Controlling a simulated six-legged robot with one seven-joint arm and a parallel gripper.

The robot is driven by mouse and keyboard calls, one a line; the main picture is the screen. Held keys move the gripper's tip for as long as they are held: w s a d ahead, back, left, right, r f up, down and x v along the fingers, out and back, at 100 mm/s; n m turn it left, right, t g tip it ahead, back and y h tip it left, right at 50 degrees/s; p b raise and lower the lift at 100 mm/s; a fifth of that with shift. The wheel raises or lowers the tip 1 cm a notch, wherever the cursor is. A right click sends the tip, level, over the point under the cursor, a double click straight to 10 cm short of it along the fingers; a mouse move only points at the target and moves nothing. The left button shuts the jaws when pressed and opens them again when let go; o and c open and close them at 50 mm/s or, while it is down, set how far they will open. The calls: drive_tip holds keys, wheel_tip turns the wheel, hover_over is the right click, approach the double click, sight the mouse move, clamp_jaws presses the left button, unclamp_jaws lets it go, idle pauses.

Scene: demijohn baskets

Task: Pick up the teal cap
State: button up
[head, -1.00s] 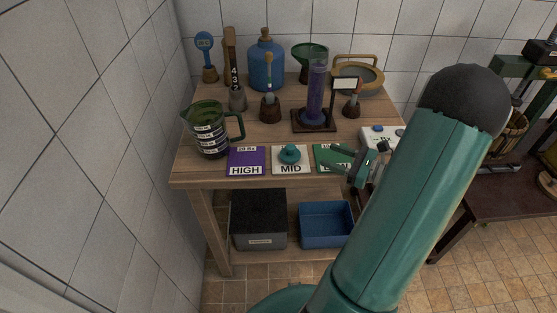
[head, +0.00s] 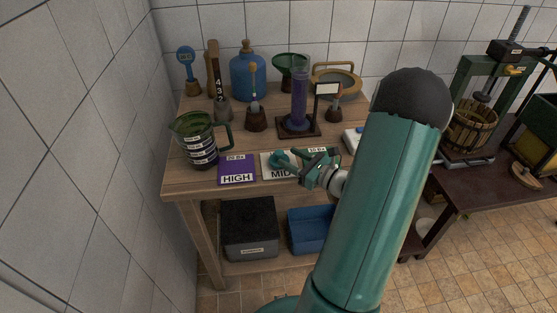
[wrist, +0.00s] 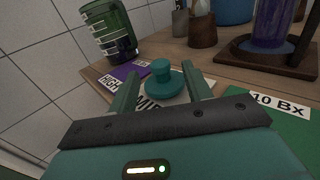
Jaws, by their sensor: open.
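The teal cap (wrist: 163,84) has a wide round base and a knob on top. It rests on the white MID card (wrist: 148,104) on the wooden table. In the head view the cap (head: 281,160) is partly hidden by my gripper. My gripper (head: 296,165) is open, just to the right of the cap and close to it. In the wrist view my gripper's two fingers (wrist: 161,84) point toward the cap, which shows between and slightly beyond the tips. I cannot tell whether a finger touches it.
The purple HIGH card (head: 237,170) lies left of the MID card, and the green card (wrist: 262,120) lies right. A green measuring jug (head: 199,143) stands behind left. A purple-filled cylinder (head: 300,100) on a wooden stand is behind. A blue bin (head: 310,229) sits below.

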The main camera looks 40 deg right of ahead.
sight(279, 152)
drive_tip(key=w, duration=0.2)
drive_tip(key=w+a, duration=0.1)
drive_tip(key=w, duration=0.2)
drive_tip(key=shift+f, duration=0.1)
drive_tip(key=c, duration=1)
